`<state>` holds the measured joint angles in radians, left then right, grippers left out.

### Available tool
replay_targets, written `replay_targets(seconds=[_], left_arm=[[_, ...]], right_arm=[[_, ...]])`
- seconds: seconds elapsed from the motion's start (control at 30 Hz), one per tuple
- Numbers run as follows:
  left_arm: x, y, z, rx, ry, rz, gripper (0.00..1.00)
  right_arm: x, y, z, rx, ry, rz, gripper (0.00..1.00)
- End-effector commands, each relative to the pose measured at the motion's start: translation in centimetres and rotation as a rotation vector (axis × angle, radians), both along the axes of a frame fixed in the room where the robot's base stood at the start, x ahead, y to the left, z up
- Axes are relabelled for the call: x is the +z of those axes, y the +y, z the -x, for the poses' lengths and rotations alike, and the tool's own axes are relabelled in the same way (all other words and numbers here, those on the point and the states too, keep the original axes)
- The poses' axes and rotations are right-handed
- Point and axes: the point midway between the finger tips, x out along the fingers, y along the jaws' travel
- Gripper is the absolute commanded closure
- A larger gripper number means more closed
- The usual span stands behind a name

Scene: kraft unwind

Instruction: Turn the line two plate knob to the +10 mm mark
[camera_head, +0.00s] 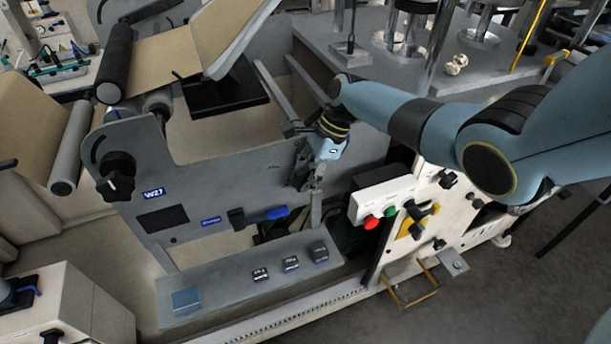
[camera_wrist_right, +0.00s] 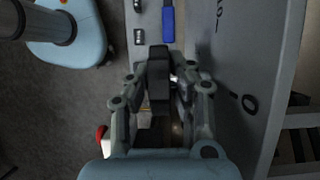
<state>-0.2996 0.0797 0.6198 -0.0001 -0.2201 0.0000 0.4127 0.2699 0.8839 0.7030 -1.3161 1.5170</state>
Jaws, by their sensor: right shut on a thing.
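My right gripper (camera_head: 311,180) is at the right part of the grey machine side plate (camera_head: 235,180), its fingers pointing down at it. In the wrist view the two fingers of the right gripper (camera_wrist_right: 159,85) close from both sides on a black knob-like part (camera_wrist_right: 158,66). I cannot tell which mark the knob points at. In the head view the fingers hide most of the held part. My left gripper is not in view.
A blue lever (camera_head: 265,215) sits left of the gripper. A black star knob (camera_head: 117,185) is at the plate's left end. A grey ledge with small black blocks (camera_head: 291,263) lies below. A white box with a red button (camera_head: 371,223) and green button (camera_head: 390,211) stands close right.

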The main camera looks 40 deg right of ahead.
Motion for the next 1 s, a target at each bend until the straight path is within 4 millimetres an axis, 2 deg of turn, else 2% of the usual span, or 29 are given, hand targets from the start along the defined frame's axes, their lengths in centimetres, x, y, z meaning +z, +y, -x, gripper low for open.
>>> replay_targets(seconds=[0.27, 0.6, 0.8, 1.0], left_arm=[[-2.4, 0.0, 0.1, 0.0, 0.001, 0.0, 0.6], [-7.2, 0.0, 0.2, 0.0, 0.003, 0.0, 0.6], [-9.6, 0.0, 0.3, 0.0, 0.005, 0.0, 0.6], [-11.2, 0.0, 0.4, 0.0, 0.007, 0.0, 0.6]], right_arm=[[-0.6, -0.3, 0.0, -0.003, -0.061, -0.254, 1.0], [-1.0, -0.3, 0.0, -0.002, -0.135, -0.556, 1.0], [-0.9, -0.2, 0.0, -0.003, -0.168, -0.696, 1.0], [-0.7, -0.2, 0.0, -0.002, -0.19, -0.789, 1.0]])
